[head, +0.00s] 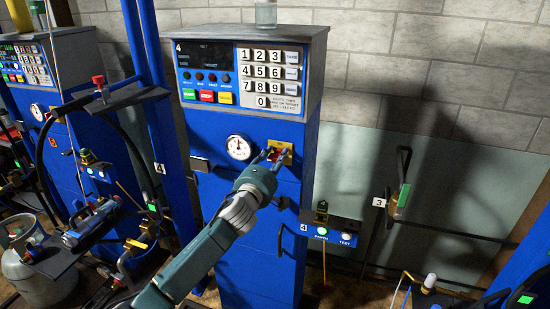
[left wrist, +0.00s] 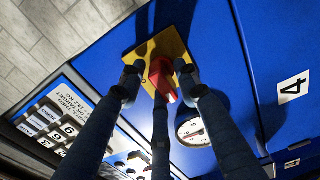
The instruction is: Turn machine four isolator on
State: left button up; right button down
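The blue machine (head: 258,222) carries a number 4 at the top left of its control panel. Its isolator is a red knob on a yellow plate (head: 287,159), right of the round gauge. In the left wrist view the red knob (left wrist: 163,80) sits on the yellow plate (left wrist: 170,45), with its handle slanting down. My left gripper (head: 274,156) reaches the plate. Its three fingers (left wrist: 160,82) stand around the knob, with slim gaps at the sides; contact cannot be made out. The fingers partly hide the knob in the head view. My right gripper is not in view.
The gauge (head: 239,147) sits left of the knob and the keypad panel (head: 268,75) above it. A small box with green and white buttons (head: 334,232) is at the lower right. Another blue machine (head: 75,60) and a gas bottle (head: 40,270) stand left.

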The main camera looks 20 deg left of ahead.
pick_arm(q)
grip_shut()
jog(key=shift+m, duration=0.4)
jog(key=m, duration=0.3)
jog(key=shift+d, duration=0.1)
jog(key=m, duration=0.3)
jog(key=shift+d+m, duration=0.1)
jog(key=shift+m, duration=0.2)
jog(key=m, duration=0.5)
jog(key=shift+d+m, duration=0.15)
jog(key=shift+m, duration=0.15)
jog(key=m, duration=0.4)
jog(key=shift+f+m, duration=0.2)
jog(key=shift+m, duration=0.2)
jog(key=shift+o, duration=2)
grip_release()
